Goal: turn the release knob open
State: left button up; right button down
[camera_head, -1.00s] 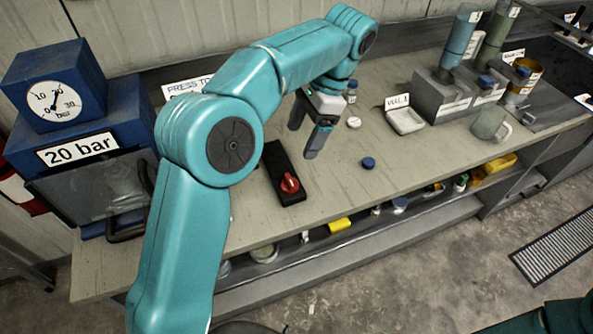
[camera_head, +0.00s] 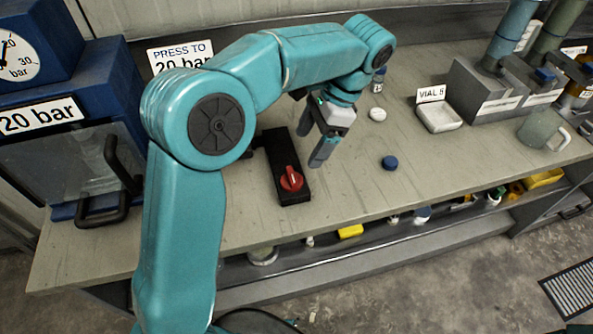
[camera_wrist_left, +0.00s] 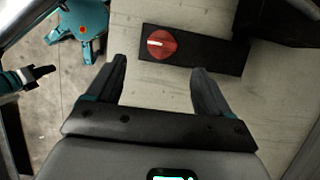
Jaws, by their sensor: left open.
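The red release knob (camera_head: 291,178) sits on the front end of a black block (camera_head: 279,150) on the bench. It has a pale pointer line. In the left wrist view the red knob (camera_wrist_left: 161,44) lies beyond the fingertips, between their lines, and the black block (camera_wrist_left: 205,54) runs to the right. My left gripper (camera_head: 312,148) is open and empty, just right of the block in the head view and apart from the knob. In the left wrist view its two fingers (camera_wrist_left: 158,75) are spread wide. My right gripper is not clearly in view.
A blue press (camera_head: 85,110) with a gauge and a black handle (camera_head: 120,180) stands at left. A blue cap (camera_head: 389,163) and a white cap (camera_head: 377,114) lie to the right. A white tray (camera_head: 440,117) labelled VIAL and a cup (camera_head: 540,128) stand farther right.

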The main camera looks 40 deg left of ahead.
aim_at(292, 174)
pick_arm(q)
jog(key=x, duration=0.8)
jog(key=shift+a+f+b, duration=0.2)
jog(key=shift+f+b, duration=0.05)
jog(key=shift+b, duration=0.05)
jog(key=shift+s+a+f, duration=0.15)
jog(key=shift+s+f, duration=0.05)
jog(key=shift+f, duration=0.05)
jog(key=shift+w+a+f, duration=0.1)
jog(key=shift+w+f, duration=0.15)
jog(key=shift+f, duration=0.05)
jog(key=shift+r, duration=0.1)
jog(key=shift+c, duration=0.3)
jog(key=shift+s, duration=0.15)
jog(key=c, duration=1)
